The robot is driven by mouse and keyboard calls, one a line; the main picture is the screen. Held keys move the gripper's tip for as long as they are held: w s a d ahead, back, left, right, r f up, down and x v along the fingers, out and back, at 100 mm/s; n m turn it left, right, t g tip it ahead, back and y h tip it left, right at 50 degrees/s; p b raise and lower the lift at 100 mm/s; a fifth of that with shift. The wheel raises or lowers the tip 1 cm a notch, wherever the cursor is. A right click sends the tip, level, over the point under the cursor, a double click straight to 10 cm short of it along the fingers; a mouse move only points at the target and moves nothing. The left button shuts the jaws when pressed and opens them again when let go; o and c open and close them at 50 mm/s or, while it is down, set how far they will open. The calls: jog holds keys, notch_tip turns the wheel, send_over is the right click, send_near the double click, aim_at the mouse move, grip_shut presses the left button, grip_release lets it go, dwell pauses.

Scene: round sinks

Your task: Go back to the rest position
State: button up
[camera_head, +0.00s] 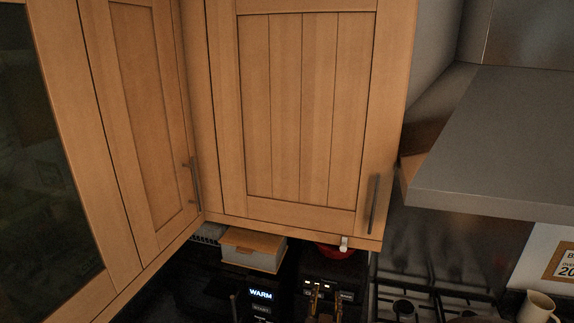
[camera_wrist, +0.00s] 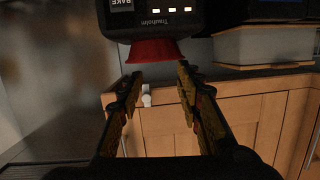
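My gripper (camera_wrist: 160,76) is open in the wrist view, with its two fingers apart and nothing between them. In the head view my gripper (camera_head: 325,292) shows small and dark at the bottom centre, in front of a black appliance with lit buttons. A red bowl-like thing (camera_head: 336,251) sits on top of that appliance, just under the cabinet's lower edge. The red thing (camera_wrist: 153,50) also shows in the wrist view, which looks upside down, beyond the fingertips and apart from them. Most of my arm is hidden in the head view.
Wooden wall cabinets (camera_head: 305,110) are shut and hang close above my gripper. A steel range hood (camera_head: 500,150) juts out at the right above a gas hob (camera_head: 405,300). A box with a wooden lid (camera_head: 254,248) stands left. A mug (camera_head: 537,307) is at the lower right.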

jog(key=s+a+f+n+g+y+b, duration=0.2)
jog(key=s+a+f+g+y, duration=0.15)
jog(key=s+f, duration=0.2)
jog(key=s+a+f+n+g+y+b, duration=0.1)
jog(key=s+a+f+g+y+b, duration=0.1)
jog(key=s+a+f+g, duration=0.4)
jog(key=s+d+r+h+b, duration=0.2)
jog(key=s+d+r+b, duration=0.1)
jog(key=s+d+b, duration=1.3)
jog(key=shift+s+b, duration=0.45)
jog(key=shift+s, duration=0.4)
